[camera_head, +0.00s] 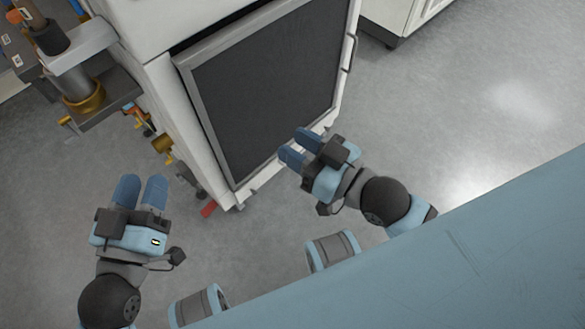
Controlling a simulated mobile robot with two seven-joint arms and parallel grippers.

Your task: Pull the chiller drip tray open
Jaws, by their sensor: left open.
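The chiller appears to be the white cabinet (172,100) with a dark front panel (265,95) in a grey frame. I cannot make out a separate drip tray; the low front edge of the cabinet is partly hidden by my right gripper. My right gripper (293,143) is in front of the lower right part of the panel, its blue fingers apart with nothing between them. I cannot tell whether it touches the cabinet. My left gripper (141,184) is open and empty over the floor, left of the cabinet's lower front corner.
Pipework with a brass collar (86,100) and small valves stands left of the cabinet. A red piece (209,210) is at the cabinet's foot. Another white cabinet (400,14) stands at the top right. The grey floor (460,110) on the right is clear.

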